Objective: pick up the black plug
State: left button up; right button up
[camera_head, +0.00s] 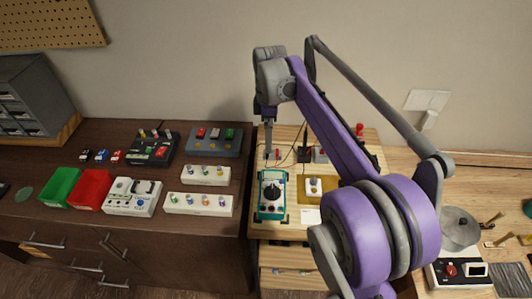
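A small black piece (304,155) lies on the light wooden bench among thin cables, right of my gripper; it may be the black plug, but it is too small to tell. A small red piece (278,153) sits closer to the gripper. My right gripper (268,150) points down over the back left of this bench, behind the teal device (271,195). Its fingers are too small to show whether they are open or hold anything. My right arm hides much of the bench's right side. My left gripper is not in view.
A yellow pad (317,196) lies right of the teal device. A metal pot (459,230) stands at right.

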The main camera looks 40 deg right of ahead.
aim_at(267, 157)
notch_tip(267, 157, down, 7)
jog(key=shift+w+d+f, duration=0.1)
jog(key=shift+w+d, duration=0.05)
jog(key=c, duration=1.3)
